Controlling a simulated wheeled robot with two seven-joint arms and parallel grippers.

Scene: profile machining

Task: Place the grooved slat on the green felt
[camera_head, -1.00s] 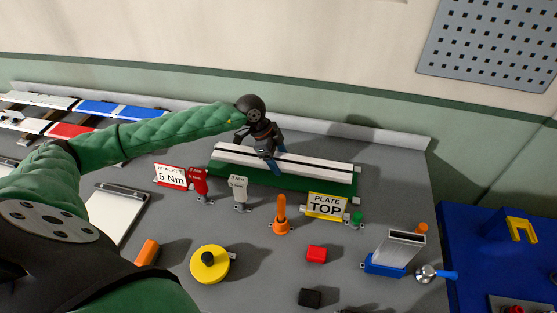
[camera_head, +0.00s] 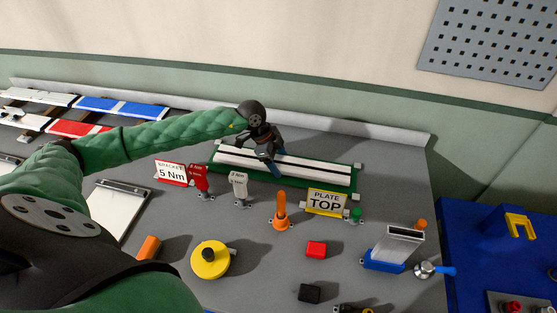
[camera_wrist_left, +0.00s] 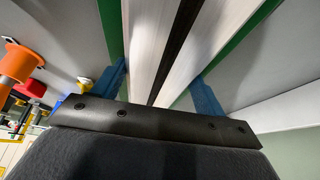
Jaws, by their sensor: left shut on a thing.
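The grooved slat (camera_head: 310,174) is long and white with a dark groove along its length. In the head view it lies along the green felt (camera_head: 343,190), with green showing along both long sides. My left gripper (camera_head: 275,168) is shut on the slat near its middle, with blue fingers on either side. In the left wrist view the slat (camera_wrist_left: 148,40) runs away between the two fingers, and the green felt (camera_wrist_left: 245,37) shows beside it. The slat looks down on or very near the felt; any small gap is hidden. My right gripper is not in view.
A "PLATE TOP" sign (camera_head: 325,203), an orange post (camera_head: 281,212) and a grey tag (camera_head: 238,187) stand in front of the felt. A red "5 Nm" sign (camera_head: 171,173) is at left. A grey rail (camera_head: 370,133) runs behind. Blue and red slats lie at far left.

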